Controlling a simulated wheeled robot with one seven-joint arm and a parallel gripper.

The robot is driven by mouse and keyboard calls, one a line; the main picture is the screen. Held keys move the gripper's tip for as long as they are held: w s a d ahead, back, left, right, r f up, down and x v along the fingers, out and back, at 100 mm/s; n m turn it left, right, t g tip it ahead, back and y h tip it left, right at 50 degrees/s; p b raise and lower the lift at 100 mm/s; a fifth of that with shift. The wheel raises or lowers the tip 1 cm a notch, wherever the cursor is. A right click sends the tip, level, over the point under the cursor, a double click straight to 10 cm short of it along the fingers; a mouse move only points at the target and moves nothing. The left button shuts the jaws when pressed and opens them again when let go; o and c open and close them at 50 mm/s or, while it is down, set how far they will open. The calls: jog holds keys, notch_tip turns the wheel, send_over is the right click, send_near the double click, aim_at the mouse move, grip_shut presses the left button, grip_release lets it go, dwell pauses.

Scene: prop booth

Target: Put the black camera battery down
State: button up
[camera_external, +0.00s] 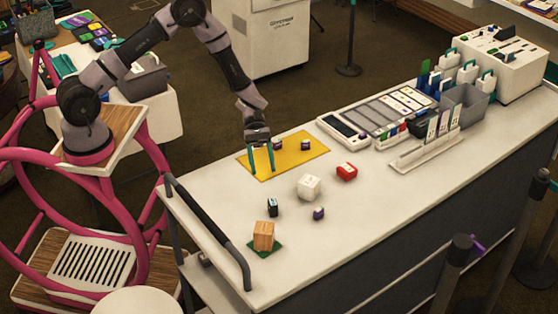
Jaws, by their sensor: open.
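My gripper (262,173) has two teal fingers, set apart and pointing down over the left part of the yellow mat (291,168). It is open, and I see nothing between the fingers. A small black block with pale marks (272,206) stands upright on the white counter, in front of the mat and apart from the gripper; it may be the black camera battery, but it is too small to be sure. Two small dark purple-and-white items, one near the right finger (277,144) and one further right (304,145), sit on the mat.
A white cube (308,187), a red block (347,171) and a small purple block (318,213) are on the counter (400,200). A wooden block (263,236) stands on a green square at the front. Trays, a rack and a white machine (500,60) fill the back right. A dark rail (208,230) edges the left.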

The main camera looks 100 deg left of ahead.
jog(key=s+d+r+m+g+y, duration=0.1)
jog(key=s+d+r+m+y, duration=0.15)
jog(key=s+r+m, duration=0.4)
jog(key=s+d+r+m+g+y, duration=0.1)
jog(key=s+r+m+y, duration=0.25)
jog(key=r, duration=0.55)
jog(key=s+d+r+m+g+y, duration=0.1)
jog(key=s+d+r+m+y, duration=0.15)
jog(key=s+r+m, duration=0.4)
jog(key=s+a+r+m+t+y, duration=0.3)
jog(key=s+r+m, duration=0.6)
jog(key=s+r, duration=0.6)
jog(key=shift+t+y, duration=1.35)
jog(key=shift+t, duration=0.05)
